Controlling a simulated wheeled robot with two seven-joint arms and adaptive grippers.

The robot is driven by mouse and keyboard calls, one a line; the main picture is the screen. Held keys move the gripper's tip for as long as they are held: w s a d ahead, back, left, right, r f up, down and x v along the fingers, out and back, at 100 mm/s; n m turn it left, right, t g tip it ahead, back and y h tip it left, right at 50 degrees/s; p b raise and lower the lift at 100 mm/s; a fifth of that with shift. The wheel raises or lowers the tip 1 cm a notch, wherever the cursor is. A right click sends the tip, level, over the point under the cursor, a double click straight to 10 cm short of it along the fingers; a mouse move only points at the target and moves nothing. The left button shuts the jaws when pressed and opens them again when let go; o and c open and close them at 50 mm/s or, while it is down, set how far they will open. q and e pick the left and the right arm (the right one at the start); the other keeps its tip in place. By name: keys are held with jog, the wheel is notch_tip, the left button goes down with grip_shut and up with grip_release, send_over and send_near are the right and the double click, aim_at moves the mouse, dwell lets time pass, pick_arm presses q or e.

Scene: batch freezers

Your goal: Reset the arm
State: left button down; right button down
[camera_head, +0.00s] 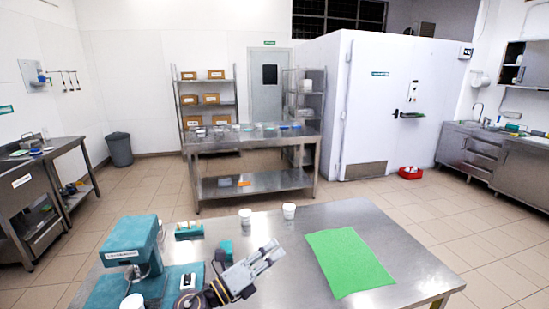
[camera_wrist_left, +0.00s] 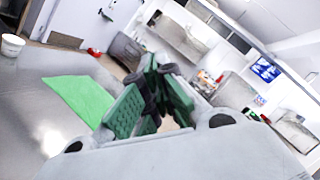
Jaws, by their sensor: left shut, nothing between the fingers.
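My left gripper (camera_head: 266,256) is raised over the near steel table (camera_head: 400,284), pointing up and to the right. It is shut and empty. In the left wrist view its green-padded fingers (camera_wrist_left: 152,108) fill the middle, with nothing visible between them. The gripper is left of the green mat (camera_head: 347,262), which also shows in the left wrist view (camera_wrist_left: 80,98). My right gripper is in neither view.
A teal machine (camera_head: 133,242) stands on the table's left side. Two white cups, one (camera_head: 289,211) and another (camera_head: 245,216), stand near its far edge beside a small teal rack (camera_head: 189,230). The table's right side is clear. A second steel table (camera_head: 250,140) stands behind.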

pick_arm(q)
jog(key=w+a+f+n+t+y, duration=0.25)
jog(key=a+n+t+y, duration=0.35)
jog(key=a+n+y, duration=1.1)
jog(key=s+a+f+n+g, duration=0.4)
jog(key=s+f+n+g, duration=0.2)
jog(key=f+n, duration=0.5)
jog(key=s+f+n+g+h, duration=0.1)
jog(key=s+f+n+g, duration=0.2)
jog(key=s+f+g, duration=0.5)
jog(key=s+f+n+g, duration=0.1)
jog(key=s+f+n, duration=0.15)
jog(key=s, duration=0.85)
notch_tip(320, 180, down, 33)
jog(key=s+g, duration=0.1)
jog(key=s, duration=0.2)
jog(key=s+a+f, duration=0.2)
jog(key=s+f, duration=0.8)
jog(key=s, duration=0.1)
jog(key=s+a+f+g, duration=0.1)
jog(key=s+a+f, duration=0.1)
jog(key=s+f, duration=0.8)
jog(key=shift+s+a+f+g, duration=0.15)
jog(key=shift+s+a+g, duration=0.2)
jog(key=shift+s, duration=0.2)
